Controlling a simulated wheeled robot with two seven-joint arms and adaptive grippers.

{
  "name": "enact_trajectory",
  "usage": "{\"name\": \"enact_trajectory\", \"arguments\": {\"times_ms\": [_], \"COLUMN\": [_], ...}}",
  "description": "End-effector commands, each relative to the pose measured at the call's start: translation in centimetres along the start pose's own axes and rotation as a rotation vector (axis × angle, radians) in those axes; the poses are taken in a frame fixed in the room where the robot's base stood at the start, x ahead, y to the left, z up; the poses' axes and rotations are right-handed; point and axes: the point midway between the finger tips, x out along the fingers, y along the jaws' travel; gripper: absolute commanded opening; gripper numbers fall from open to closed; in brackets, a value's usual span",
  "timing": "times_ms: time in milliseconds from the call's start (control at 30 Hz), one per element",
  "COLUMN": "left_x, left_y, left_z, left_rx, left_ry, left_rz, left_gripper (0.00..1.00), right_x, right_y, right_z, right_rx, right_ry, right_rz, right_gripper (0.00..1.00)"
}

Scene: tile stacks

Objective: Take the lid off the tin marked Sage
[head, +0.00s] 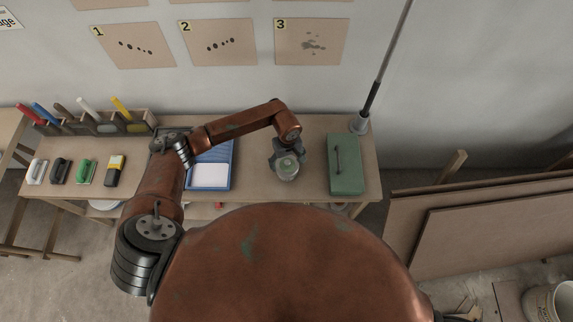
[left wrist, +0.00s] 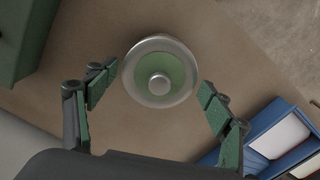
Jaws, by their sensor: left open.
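A round metal tin (head: 287,174) stands on the workbench. Its lid (left wrist: 183,73) has a silver rim, a green top and a round knob in the middle. No name can be read on the tin in either view. My left gripper (head: 287,160) is open over the tin, its fingers pointing down. In the left wrist view the green-padded fingers of this gripper (left wrist: 156,92) are on either side of the lid, apart from it. A dark part at the bottom right edge of the head view may be my right gripper; it is mostly cut off.
A green box (head: 346,178) with a dark handle stands right of the tin. A blue tray (head: 232,172) with white compartments lies left. Farther left are several brushes or blocks and a holder (head: 106,127) with coloured handles. Large boards (head: 500,235) lean at the right.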

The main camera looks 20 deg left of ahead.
Motion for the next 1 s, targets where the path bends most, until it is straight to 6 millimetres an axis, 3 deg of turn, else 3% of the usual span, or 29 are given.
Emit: {"name": "enact_trajectory", "arguments": {"times_ms": [500, 1000], "left_x": [0.16, 0.52], "left_y": [-0.04, -0.18], "left_z": [0.06, 0.24], "left_rx": [0.000, 0.001], "left_ry": [0.000, -0.003], "left_rz": [-0.001, -0.004], "left_gripper": [0.37, 0.32], "right_x": [0.03, 0.08], "right_y": [-0.16, -0.14], "right_z": [0.01, 0.03], "right_rx": [0.001, 0.001], "right_ry": [0.000, 0.000], "right_rz": [-0.002, -0.001], "right_gripper": [0.40, 0.40]}}
